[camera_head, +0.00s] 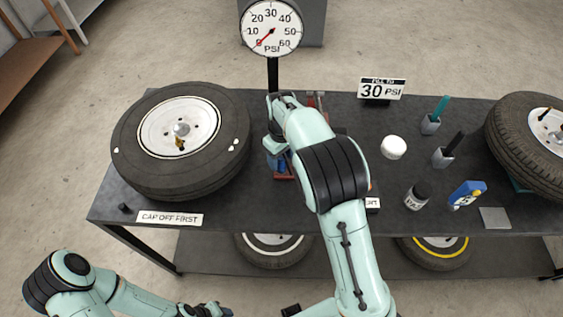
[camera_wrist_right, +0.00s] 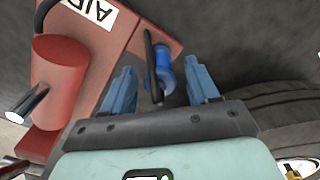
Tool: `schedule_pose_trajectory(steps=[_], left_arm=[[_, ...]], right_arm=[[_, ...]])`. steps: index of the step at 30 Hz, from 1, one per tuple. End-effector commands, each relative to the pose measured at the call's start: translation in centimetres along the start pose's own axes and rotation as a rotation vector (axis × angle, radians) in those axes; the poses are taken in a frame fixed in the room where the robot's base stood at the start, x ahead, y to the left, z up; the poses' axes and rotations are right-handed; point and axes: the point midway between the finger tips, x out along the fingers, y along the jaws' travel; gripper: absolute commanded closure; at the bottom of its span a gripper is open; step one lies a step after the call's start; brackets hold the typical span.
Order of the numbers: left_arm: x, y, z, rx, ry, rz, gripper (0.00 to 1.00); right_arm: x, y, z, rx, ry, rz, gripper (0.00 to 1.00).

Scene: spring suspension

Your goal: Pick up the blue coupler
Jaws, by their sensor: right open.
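The blue coupler (camera_wrist_right: 164,66) shows in the right wrist view, with a black bar or hose (camera_wrist_right: 151,65) beside it. It lies between the spread fingers of my right gripper (camera_wrist_right: 160,90), with visible gaps to both sides. My right gripper is open and holds nothing. In the head view my right gripper (camera_head: 277,150) is low over the table, right of the large left tyre, and largely hides the coupler. My left gripper (camera_head: 212,310) is at the bottom edge, away from the table; its fingers are too unclear to read.
A red unit with an AIR label (camera_wrist_right: 75,65) stands beside the right gripper. A tyre (camera_head: 222,160) lies close on its other side. A pressure gauge (camera_head: 271,27) stands behind.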

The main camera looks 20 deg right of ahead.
Motion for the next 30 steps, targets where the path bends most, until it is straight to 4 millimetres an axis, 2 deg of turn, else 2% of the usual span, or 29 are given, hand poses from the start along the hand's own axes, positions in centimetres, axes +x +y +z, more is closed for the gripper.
schedule_pose_trajectory(steps=[4, 12, 14, 15, 18, 26, 30], left_arm=[[0.2, -0.1, 0.1, 0.000, -0.001, 0.000, 0.57], [0.2, -0.1, 0.1, 0.000, -0.001, -0.001, 0.57], [0.2, -0.1, 0.1, 0.000, -0.001, -0.001, 0.57], [0.2, -0.1, 0.1, 0.000, -0.001, -0.001, 0.57], [0.2, -0.1, 0.1, 0.000, -0.001, -0.001, 0.57], [0.2, -0.1, 0.1, -0.001, -0.001, 0.000, 0.57], [0.0, 0.0, 0.0, 0.000, 0.000, 0.000, 0.57]], right_arm=[[1.9, 0.0, 0.0, 0.000, -0.002, -0.001, 0.40], [2.2, 0.0, 0.0, 0.000, 0.001, 0.000, 0.40], [2.2, 0.0, 0.0, 0.000, 0.001, 0.000, 0.57], [2.1, 0.0, 0.0, 0.000, 0.001, 0.000, 0.70], [2.1, 0.0, 0.0, 0.000, 0.001, 0.000, 1.00], [2.0, 0.0, -0.1, 0.000, 0.002, 0.000, 1.00], [0.8, 0.0, -0.2, 0.000, 0.006, -0.001, 1.00]])
